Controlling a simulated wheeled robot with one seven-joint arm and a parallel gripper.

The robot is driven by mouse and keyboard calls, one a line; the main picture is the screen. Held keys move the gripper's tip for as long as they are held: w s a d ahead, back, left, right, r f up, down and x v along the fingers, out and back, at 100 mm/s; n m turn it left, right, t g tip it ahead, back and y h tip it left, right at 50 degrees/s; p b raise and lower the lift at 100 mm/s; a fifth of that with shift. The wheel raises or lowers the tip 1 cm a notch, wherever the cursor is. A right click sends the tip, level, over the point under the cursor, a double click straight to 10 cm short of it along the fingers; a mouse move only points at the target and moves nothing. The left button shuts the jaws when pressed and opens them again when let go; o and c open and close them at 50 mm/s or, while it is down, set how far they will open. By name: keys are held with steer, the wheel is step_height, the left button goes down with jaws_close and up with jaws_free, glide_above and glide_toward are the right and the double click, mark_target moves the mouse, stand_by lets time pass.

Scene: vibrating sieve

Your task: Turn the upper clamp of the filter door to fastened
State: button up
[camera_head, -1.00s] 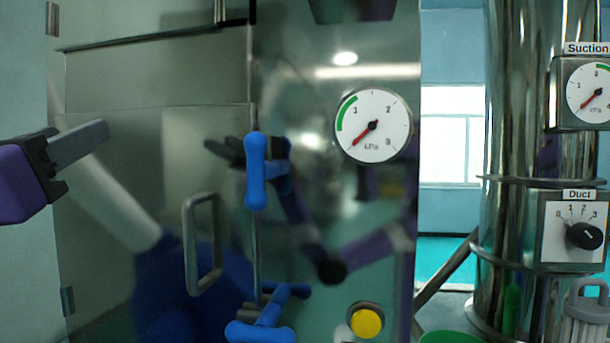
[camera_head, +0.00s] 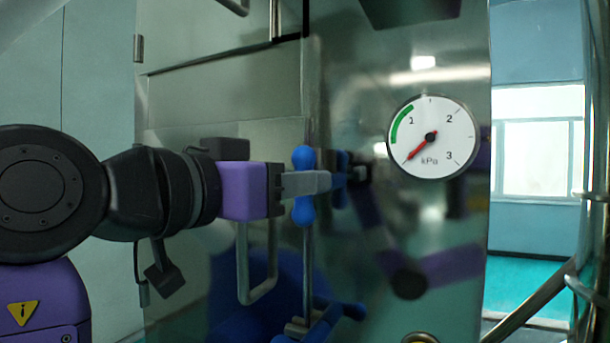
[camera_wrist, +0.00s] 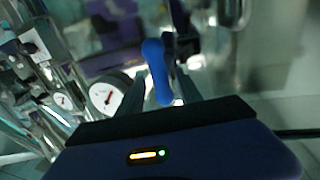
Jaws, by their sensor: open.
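The upper clamp (camera_head: 303,213) is a blue, double-knobbed handle at the seam of the steel filter door (camera_head: 265,137). It stands upright along the seam. My gripper (camera_head: 318,183) comes in from the left, its grey fingers level with the clamp's middle and partly covering it. In the wrist view the upper clamp (camera_wrist: 156,68) lies between the two spread fingers of my gripper (camera_wrist: 163,90). The fingers are open; whether either touches the clamp is unclear.
A blue lower clamp (camera_head: 325,324) lies slantwise at the bottom edge. The door's pull handle (camera_head: 261,291) is partly behind my gripper. A round kPa gauge (camera_head: 432,137) is to the right of the seam.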

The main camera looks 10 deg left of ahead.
steer(key=shift+x, duration=1.05)
steer(key=shift+c, duration=0.2)
jaws_close()
